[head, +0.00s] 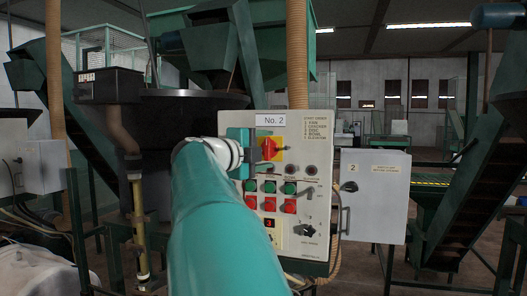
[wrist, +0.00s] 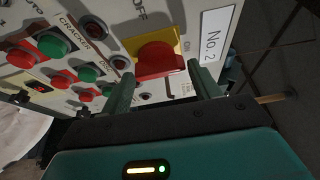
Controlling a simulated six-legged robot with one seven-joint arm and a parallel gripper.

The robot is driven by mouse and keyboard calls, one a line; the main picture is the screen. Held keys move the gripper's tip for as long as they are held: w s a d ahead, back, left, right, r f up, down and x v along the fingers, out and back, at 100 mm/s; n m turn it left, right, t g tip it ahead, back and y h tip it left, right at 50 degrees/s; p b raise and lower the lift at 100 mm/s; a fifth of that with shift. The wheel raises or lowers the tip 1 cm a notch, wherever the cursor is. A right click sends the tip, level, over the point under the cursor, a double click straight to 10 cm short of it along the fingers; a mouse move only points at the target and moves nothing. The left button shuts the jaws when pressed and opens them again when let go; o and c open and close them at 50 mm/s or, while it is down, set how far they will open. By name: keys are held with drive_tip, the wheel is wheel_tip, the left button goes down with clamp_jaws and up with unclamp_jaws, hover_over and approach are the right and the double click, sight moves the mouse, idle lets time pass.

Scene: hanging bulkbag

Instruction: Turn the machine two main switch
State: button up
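The main switch is a red knob on a yellow plate. It sits near the top of the machine two control panel, under a "No. 2" label (head: 271,120). The knob shows in the head view (head: 268,148) and in the wrist view (wrist: 157,61). My gripper (wrist: 161,70) is open and empty, with one green finger on each side of the knob as the wrist camera sees it. In the head view my gripper (head: 250,153) is just left of the knob, close to the panel. I cannot tell whether the fingertips touch the knob.
Green buttons (head: 270,187) and red buttons (head: 270,204) sit below the switch, with a small black selector (head: 308,230) lower down. A grey box marked 2 (head: 374,195) stands right of the panel. A tan hose (head: 297,55) hangs behind it.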

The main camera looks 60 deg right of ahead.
drive_tip(key=shift+w+a, duration=0.2)
drive_tip(key=shift+a, duration=0.15)
drive_tip(key=v, duration=1.3)
drive_tip(key=shift+r, duration=0.1)
